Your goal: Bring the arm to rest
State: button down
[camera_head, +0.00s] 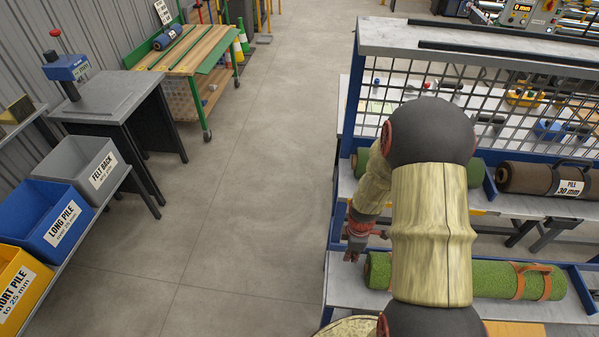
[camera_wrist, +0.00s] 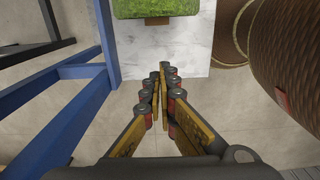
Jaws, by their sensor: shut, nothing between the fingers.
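My arm stands in front of the shelf rack at the right of the head view. My gripper (camera_head: 352,248) shows left of the arm, near the left end of the lower shelf. In the wrist view my gripper (camera_wrist: 163,72) is shut and empty, with its fingertips close together. Beyond the fingertips lie a pale shelf board (camera_wrist: 180,50) and the end of a green turf roll (camera_wrist: 155,8). The fingers appear apart from both.
A green turf roll (camera_head: 490,280) with brown straps lies on the lower shelf, partly behind my arm. A brown roll (camera_head: 540,179) lies on the shelf above. Blue rack posts (camera_wrist: 62,110) stand left of the fingers. Bins (camera_head: 50,222) line the left; the middle floor (camera_head: 235,170) is clear.

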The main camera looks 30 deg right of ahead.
jog(key=s+a+r+m+g+y, duration=0.1)
jog(key=s+a+r+m+g, duration=0.15)
jog(key=s+m, duration=0.3)
jog(key=a+r+m+t, duration=0.2)
jog(key=a+r, duration=0.3)
jog(key=r, duration=0.7)
jog(key=a+r+m+t, duration=0.1)
jog(key=a+r+t, duration=0.2)
jog(key=r, duration=0.9)
jog(key=a+r+m+t+h, duration=0.1)
jog(key=a+r+m+t, duration=0.1)
jog(key=a+r, duration=0.7)
notch_tip(320, 180, up, 4)
jog(key=shift+s+m+t, duration=0.2)
jog(key=shift+m+t, duration=0.15)
jog(key=shift+t, duration=0.2)
jog(key=shift+d, duration=0.1)
